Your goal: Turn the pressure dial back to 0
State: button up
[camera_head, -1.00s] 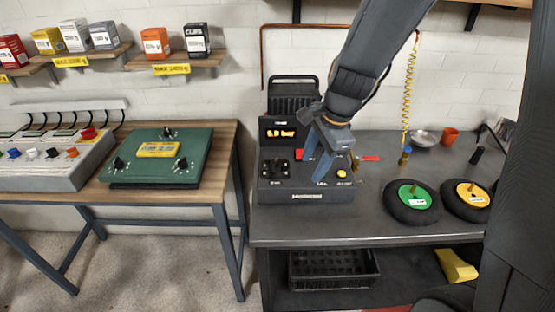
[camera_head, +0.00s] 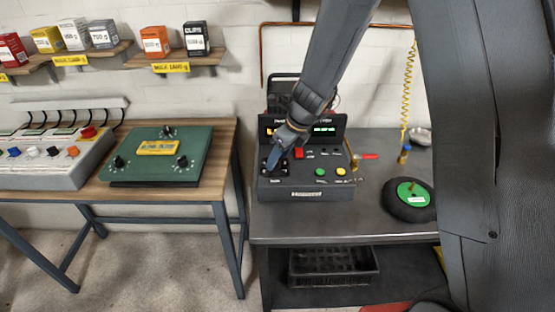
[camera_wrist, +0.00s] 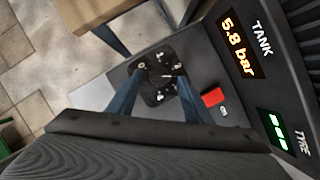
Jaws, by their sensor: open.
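The dark pressure dial (camera_wrist: 160,80) with white numbers sits at the left end of the black control console (camera_head: 305,192). My gripper (camera_wrist: 161,84) is open, with its two blue fingers on either side of the dial in the wrist view. In the head view my gripper (camera_head: 273,163) points down at the dial and covers much of it. I cannot tell whether the fingers touch the knob, nor which number it points to. The orange tank display (camera_wrist: 237,44) reads 5.8 bar. A green tyre display (camera_wrist: 272,130) is lit beside it.
A red button (camera_wrist: 213,97) lies close to my right finger. Green (camera_head: 320,172) and yellow (camera_head: 341,172) buttons sit on the console's right. A wheel with a green hub (camera_head: 414,193) lies on the grey bench. A green panel (camera_head: 160,157) lies on the wooden table.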

jog(key=shift+w+a+f, duration=0.2)
jog(key=shift+f, duration=0.45)
jog(key=c, duration=1.1)
jog(key=shift+o, duration=0.2)
